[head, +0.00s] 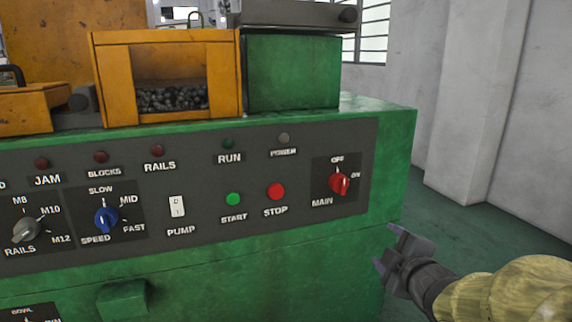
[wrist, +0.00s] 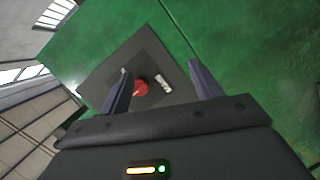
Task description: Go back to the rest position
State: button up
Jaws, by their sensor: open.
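My gripper (head: 388,250) is at the lower right in the head view, beside the right edge of the green machine (head: 300,260). In the wrist view my gripper (wrist: 160,82) shows two dark fingers spread apart with nothing between them. Beyond the fingers is the red MAIN switch (wrist: 141,87), partly behind the left finger. In the head view the MAIN switch (head: 339,183) is a red knob on a dark plate with OFF and ON marks. My gripper is apart from the knob, below and to its right.
The control panel (head: 140,205) carries a green START button (head: 233,199), a red STOP button (head: 276,191), a blue SPEED knob (head: 106,219) and a white PUMP switch (head: 177,206). An orange bin (head: 110,85) holds small dark parts. Open floor (head: 480,225) lies right of the machine, before a grey wall.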

jog(key=s+a+f+m+g+h, duration=0.1)
jog(key=s+a+f+m+g, duration=0.3)
jog(key=s+f+m+g, duration=0.45)
jog(key=s+a+f+m+g, duration=0.35)
jog(key=s+f+m, duration=0.25)
jog(key=f, duration=0.5)
notch_tip(320, 180, up, 36)
jog(key=p, duration=3.5)
jog(key=shift+s+d+f+g+p, duration=0.15)
jog(key=shift+d+f+g+p, duration=0.05)
jog(key=shift+f+g+p, duration=0.1)
jog(key=shift+c, duration=0.2)
